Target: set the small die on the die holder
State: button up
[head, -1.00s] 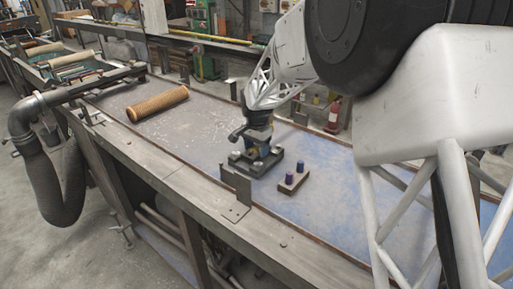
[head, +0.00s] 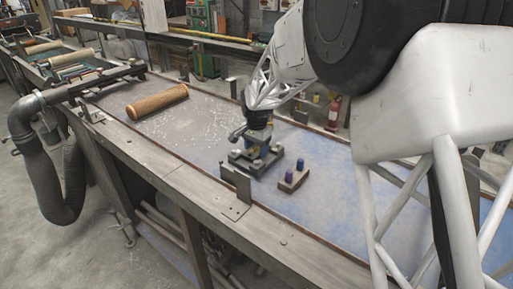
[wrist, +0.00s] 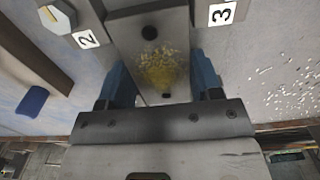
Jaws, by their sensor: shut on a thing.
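My gripper (head: 257,146) points down over the dark die holder (head: 240,164), a low base with light knobs near its corners, on the blue-grey bench. In the wrist view my gripper (wrist: 160,80) has its two blue fingers either side of a grey piece (wrist: 148,62) with a yellowish speckled patch and small dark holes. I take this piece to be the small die, but its outline is hard to part from what lies beneath. My gripper is shut on it. Number labels 2 (wrist: 86,39) and 3 (wrist: 222,13) show beside it. Whether it touches the holder is hidden.
An upright metal bracket (head: 236,190) stands at the bench's front edge. A tan roll (head: 157,102) lies at the back left. The bench to the right is clear.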

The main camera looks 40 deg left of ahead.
jog(key=o, duration=1.4)
jog(key=shift+f, duration=0.15)
jog(key=shift+r, duration=3.95)
